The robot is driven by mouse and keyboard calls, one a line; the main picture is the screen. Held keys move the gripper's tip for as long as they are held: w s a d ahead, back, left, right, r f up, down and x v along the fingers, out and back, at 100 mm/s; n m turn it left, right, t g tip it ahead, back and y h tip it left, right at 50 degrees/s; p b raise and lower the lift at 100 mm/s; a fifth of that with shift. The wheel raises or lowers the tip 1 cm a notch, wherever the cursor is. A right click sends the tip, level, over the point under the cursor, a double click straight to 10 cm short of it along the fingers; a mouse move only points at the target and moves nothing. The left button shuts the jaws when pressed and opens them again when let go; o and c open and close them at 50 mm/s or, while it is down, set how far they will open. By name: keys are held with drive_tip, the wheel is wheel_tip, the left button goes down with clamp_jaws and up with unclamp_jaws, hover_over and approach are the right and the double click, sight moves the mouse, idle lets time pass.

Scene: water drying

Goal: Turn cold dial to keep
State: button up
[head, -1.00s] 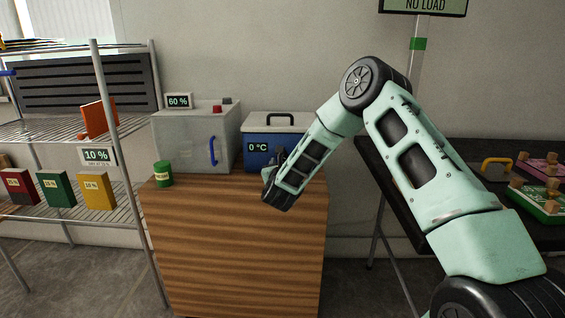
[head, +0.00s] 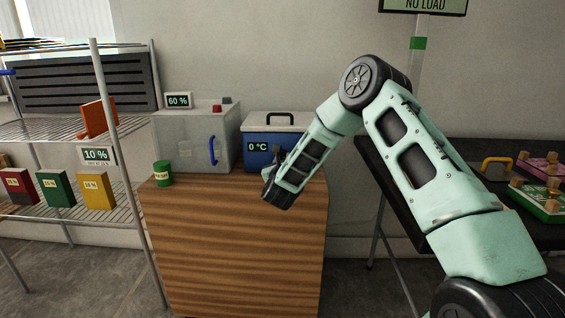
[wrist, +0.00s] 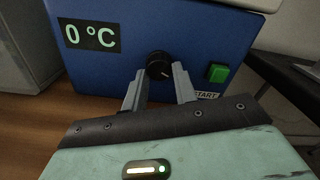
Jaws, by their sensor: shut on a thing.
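The blue cooler box (head: 256,157) with a white lid stands on the wooden cabinet in the head view. Its display (wrist: 90,35) reads 0 °C. In the wrist view the black cold dial (wrist: 159,66) is on the blue front (wrist: 190,35), between the display and a green START button (wrist: 218,73). My gripper (wrist: 166,76) is shut on the dial, one grey finger on each side of it. In the head view my arm hides the dial and most of the gripper.
A grey box (head: 190,140) with a blue handle and a 60 % display stands left of the cooler. A green can (head: 162,173) is at the left of the wooden cabinet (head: 240,240). A wire shelf (head: 125,195) is further left; a dark table (head: 400,190) is at right.

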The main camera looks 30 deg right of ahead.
drive_tip(key=n+b, duration=0.2)
drive_tip(key=n, duration=1.1)
drive_tip(key=shift+r+b, duration=0.15)
drive_tip(key=shift+b, duration=0.25)
drive_tip(key=n, duration=0.4)
drive_tip(key=shift+r+n, duration=0.1)
drive_tip(key=shift+n, duration=0.3)
drive_tip(key=n, duration=0.4)
drive_tip(key=shift+n, duration=0.4)
drive_tip(key=shift+p, duration=0.3)
drive_tip(key=o, duration=1)
drive_tip(key=shift+s, duration=0.1)
drive_tip(key=p+v, duration=0.1)
drive_tip(key=v, duration=1.6)
drive_tip(key=shift+s+a, duration=0.15)
